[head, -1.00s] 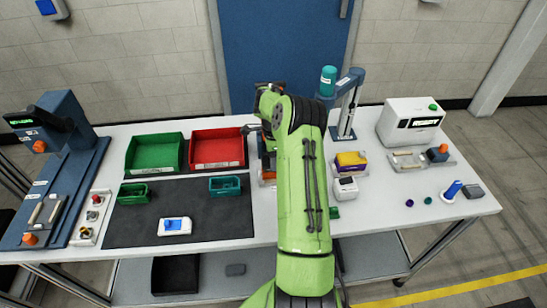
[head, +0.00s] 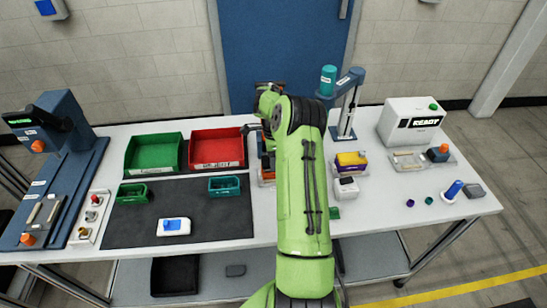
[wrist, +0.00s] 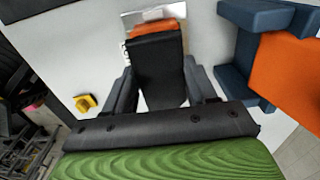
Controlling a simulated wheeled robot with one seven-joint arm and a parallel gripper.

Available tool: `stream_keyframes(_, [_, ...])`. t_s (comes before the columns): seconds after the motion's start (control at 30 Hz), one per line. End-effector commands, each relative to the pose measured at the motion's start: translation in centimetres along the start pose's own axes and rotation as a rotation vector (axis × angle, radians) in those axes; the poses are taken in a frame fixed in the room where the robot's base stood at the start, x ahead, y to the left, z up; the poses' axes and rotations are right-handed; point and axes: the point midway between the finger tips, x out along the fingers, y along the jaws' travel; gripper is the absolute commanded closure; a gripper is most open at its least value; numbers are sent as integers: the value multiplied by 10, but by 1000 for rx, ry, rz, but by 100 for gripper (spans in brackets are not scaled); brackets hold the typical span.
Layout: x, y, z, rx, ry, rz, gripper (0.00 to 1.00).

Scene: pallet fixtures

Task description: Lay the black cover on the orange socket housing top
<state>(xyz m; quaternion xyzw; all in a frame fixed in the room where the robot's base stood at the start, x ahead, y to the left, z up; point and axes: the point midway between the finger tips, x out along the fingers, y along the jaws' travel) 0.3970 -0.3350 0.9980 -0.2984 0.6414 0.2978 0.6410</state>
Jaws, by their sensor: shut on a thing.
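My gripper (wrist: 160,84) is shut on the black cover (wrist: 158,62) in the wrist view, with one grey finger on each side of it. An orange part, which looks like the socket housing (wrist: 160,26), shows past the far end of the cover, and a little orange shows low at its left edge. The cover hides the rest. I cannot tell whether the cover touches the orange part. In the head view my green arm hides the gripper and the cover; only a bit of orange (head: 267,176) shows left of the arm.
A blue-grey fixture (wrist: 243,75) with a large orange block (wrist: 287,72) stands close on the right in the wrist view. A yellow piece (wrist: 86,102) lies at left. In the head view, red (head: 216,150) and green bins (head: 152,153) stand left of my arm.

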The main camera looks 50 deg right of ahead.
Motion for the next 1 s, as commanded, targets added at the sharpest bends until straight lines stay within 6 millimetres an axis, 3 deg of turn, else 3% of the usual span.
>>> stream_keyframes(1.0, [15,0,0,0,0,1,73])
